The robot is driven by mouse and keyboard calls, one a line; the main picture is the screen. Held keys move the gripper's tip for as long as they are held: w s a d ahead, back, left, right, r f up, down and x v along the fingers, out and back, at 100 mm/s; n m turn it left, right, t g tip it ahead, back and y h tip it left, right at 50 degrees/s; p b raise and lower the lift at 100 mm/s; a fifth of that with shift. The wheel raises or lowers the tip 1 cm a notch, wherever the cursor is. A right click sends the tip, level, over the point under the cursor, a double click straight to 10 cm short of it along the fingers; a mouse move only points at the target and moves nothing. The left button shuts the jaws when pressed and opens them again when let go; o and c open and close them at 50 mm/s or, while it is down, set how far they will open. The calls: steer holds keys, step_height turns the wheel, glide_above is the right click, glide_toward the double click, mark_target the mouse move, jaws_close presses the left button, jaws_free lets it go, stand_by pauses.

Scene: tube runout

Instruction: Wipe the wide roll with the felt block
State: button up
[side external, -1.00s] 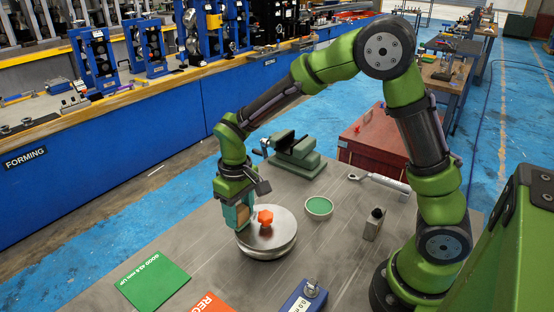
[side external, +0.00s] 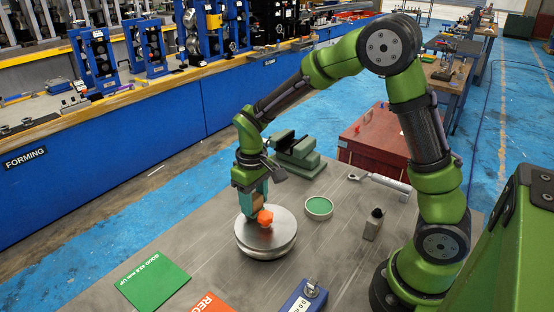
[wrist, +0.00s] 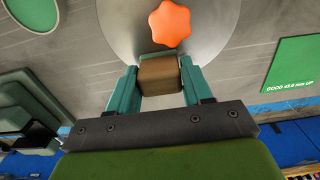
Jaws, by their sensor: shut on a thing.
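The wide roll (side external: 265,240) is a shiny metal disc lying flat on the grey table, with an orange lobed knob (side external: 265,218) at its middle. In the wrist view the roll (wrist: 215,30) and the knob (wrist: 170,23) show at the top. My gripper (side external: 255,206) has teal fingers pointing down and is shut on the brown felt block (wrist: 158,77). The block is at the roll's far side, close behind the knob, and overlaps the roll's rim in the wrist view. Its underside is hidden, so I cannot tell whether it touches the roll.
A round green-topped dish (side external: 319,207) stands right of the roll. A green vise (side external: 298,155) is behind, and a small metal block (side external: 374,224) is further right.

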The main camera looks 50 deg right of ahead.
steer(key=shift+a, duration=2.8)
step_height(320, 180, up, 8)
steer(key=shift+d, duration=0.15)
